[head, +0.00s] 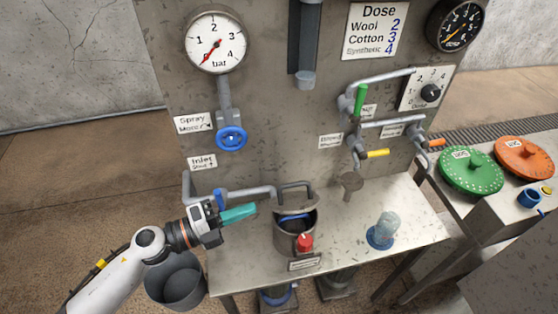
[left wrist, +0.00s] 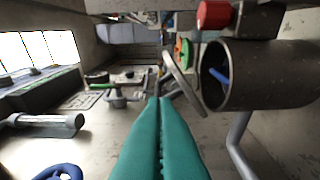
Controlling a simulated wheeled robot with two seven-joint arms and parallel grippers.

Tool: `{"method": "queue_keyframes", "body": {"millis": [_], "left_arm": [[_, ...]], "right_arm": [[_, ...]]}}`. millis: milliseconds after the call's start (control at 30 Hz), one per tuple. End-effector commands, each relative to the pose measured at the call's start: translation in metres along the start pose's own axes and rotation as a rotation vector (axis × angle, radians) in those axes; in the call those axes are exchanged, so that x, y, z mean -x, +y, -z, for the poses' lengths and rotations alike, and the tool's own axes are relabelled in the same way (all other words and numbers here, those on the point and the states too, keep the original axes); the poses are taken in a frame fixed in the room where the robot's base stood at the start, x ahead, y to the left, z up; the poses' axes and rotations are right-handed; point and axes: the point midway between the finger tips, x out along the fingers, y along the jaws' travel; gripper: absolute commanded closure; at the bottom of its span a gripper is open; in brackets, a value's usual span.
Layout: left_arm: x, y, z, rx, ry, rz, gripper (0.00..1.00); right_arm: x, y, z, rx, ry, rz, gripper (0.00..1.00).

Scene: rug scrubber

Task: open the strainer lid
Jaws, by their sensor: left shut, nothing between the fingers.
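The strainer (head: 293,241) is a grey metal pot on the steel bench, with a red knob (head: 304,242) on its front. Its lid (head: 296,211) is raised and tilted, with a handle loop above it; a dark opening with something blue inside shows below. In the left wrist view the pot (left wrist: 270,75) lies sideways at the right. The lid (left wrist: 183,80) stands tilted off its rim there. My left gripper (head: 254,208) has teal fingers, shut and empty, just left of the lid. Its fingertips (left wrist: 159,98) point towards the lid's edge; contact cannot be told. My right gripper is out of view.
A pipe (head: 245,193) runs behind the left gripper to the strainer. A clear glass on a blue base (head: 386,231) stands to the right on the bench. A grey bucket (head: 176,283) is below my left arm. Valves with coloured handles line the panel.

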Motion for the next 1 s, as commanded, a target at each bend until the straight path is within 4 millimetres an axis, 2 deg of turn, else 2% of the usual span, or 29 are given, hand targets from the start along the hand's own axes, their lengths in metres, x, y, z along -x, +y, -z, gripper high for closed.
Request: {"method": "queue_keyframes", "body": {"millis": [167,500,633,800,1000], "left_arm": [[-0.007,0.004,-0.005,0.036,0.013,-0.001,1.0],[-0.068,0.004,-0.004,0.034,0.011,-0.002,1.0],[-0.086,0.004,-0.004,0.032,0.011,-0.002,1.0],[-0.097,0.002,-0.004,0.032,0.01,0.0,1.0],[-0.099,0.001,-0.004,0.031,0.01,0.001,1.0]], "right_arm": [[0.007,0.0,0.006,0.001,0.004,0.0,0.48],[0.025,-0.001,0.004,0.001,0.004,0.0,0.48],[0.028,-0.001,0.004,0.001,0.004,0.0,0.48],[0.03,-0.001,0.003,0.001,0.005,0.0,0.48],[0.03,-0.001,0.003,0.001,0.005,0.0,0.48]]}}
